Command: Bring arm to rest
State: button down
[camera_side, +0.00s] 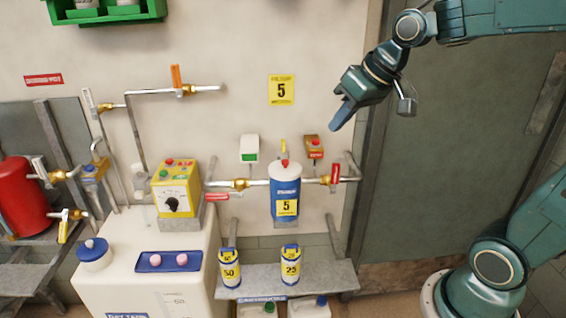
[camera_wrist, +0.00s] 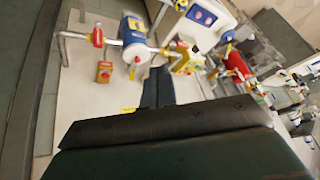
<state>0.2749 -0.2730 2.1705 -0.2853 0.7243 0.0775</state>
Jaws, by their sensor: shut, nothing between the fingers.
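My gripper (camera_side: 341,116) is at the upper right in the side view, in front of the wall beside the door frame. Its fingers are together with nothing between them, pointing down and left. It is above and to the right of the blue filter canister (camera_side: 285,198), clear of it and of the pipes. In the wrist view, my gripper's dark fingers (camera_wrist: 157,88) reach up the middle, and the blue canister (camera_wrist: 133,30) shows beyond them.
A horizontal pipe with a red-handled valve (camera_side: 335,174) runs along the wall. A yellow control box (camera_side: 175,188) sits on a white tank (camera_side: 150,265) at left. Two yellow-labelled canisters (camera_side: 230,268) (camera_side: 290,265) stand on a grey shelf (camera_side: 335,278). The area before the door (camera_side: 440,150) is open.

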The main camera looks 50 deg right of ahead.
jog(key=s+a+f, duration=0.1)
jog(key=s, duration=0.6)
jog(key=s+a+f+n, duration=0.1)
jog(key=s+a+f, duration=0.1)
jog(key=s, duration=0.6)
jog(key=shift+f+g+h, duration=0.15)
jog(key=shift+g+h, duration=0.15)
jog(key=shift+h, duration=0.1)
jog(key=c, duration=2.1)
grip_release()
